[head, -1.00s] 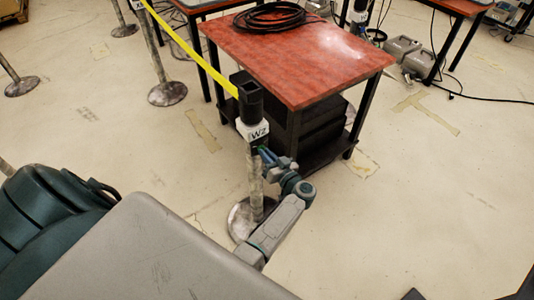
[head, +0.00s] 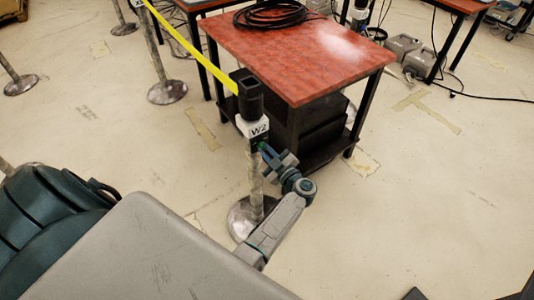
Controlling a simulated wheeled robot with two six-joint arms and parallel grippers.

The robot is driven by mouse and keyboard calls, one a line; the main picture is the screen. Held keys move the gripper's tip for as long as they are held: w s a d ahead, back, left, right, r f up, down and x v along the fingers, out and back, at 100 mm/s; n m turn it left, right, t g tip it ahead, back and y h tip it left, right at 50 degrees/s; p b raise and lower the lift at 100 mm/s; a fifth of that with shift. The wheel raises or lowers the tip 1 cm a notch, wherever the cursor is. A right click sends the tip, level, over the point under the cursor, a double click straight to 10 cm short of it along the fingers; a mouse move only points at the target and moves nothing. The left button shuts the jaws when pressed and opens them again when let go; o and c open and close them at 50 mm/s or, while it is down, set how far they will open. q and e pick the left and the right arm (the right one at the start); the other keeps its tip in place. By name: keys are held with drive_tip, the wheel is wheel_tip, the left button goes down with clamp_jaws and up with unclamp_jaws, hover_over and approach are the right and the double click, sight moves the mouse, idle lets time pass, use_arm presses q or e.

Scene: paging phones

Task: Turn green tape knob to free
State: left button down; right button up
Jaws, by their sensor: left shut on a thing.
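A metal barrier post (head: 257,184) stands upright on a round base, with a black head (head: 247,95) and a white label reading W2 (head: 256,129). A yellow tape (head: 190,50) runs from the head up and left towards another post. A small green knob (head: 262,146) shows on the post just below the label. My left gripper (head: 267,151) is at the knob, its fingers closed on it, and partly covers it. The knob's markings are too small to read. My right gripper is not in view.
A red-topped table (head: 300,50) with a coil of black cable (head: 277,16) stands right behind the post. A dark box (head: 318,125) is on its lower shelf. Other posts (head: 161,70) stand at the upper left. The floor at right is largely clear.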

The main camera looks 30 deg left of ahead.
use_arm(q)
drive_tip(key=shift+n+b, duration=0.4)
drive_tip(key=shift+n, duration=0.8)
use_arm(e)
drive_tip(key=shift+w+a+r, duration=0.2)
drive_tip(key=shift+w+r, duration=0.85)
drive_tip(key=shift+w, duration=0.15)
use_arm(q)
drive_tip(key=c, duration=1.5)
unclamp_jaws()
